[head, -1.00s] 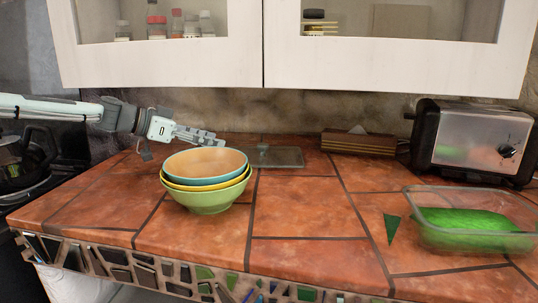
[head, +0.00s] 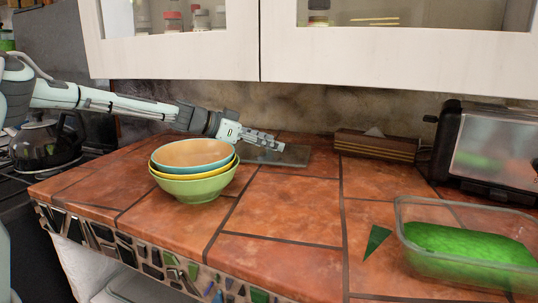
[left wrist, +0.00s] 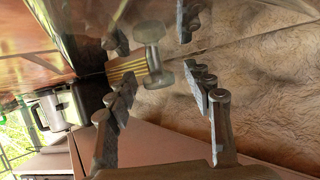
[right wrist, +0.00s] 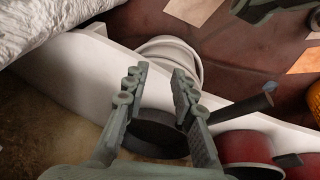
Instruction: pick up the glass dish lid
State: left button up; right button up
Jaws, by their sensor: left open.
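The glass dish lid (head: 292,156) is a flat, dark, see-through sheet on the counter near the back wall. In the left wrist view its clear pane (left wrist: 40,35) fills the upper left, and its metal knob (left wrist: 152,52) shows beyond the gap between my fingertips. My left gripper (head: 278,143) is open, over the lid's left part in the head view, with its fingers (left wrist: 165,90) apart and nothing gripped. My right gripper (right wrist: 157,82) is open and away from the lid, out of the head view.
Stacked bowls (head: 193,170) stand left of the lid, below my left arm. A wooden box (head: 375,146) and toaster (head: 490,150) are at the back right. A glass dish with green contents (head: 402,228) sits front right. Pots (right wrist: 250,150) lie below my right gripper. The middle counter is clear.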

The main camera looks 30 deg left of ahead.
pick_arm(q)
grip_shut()
jog(key=shift+r, duration=0.1)
dwell(0.4)
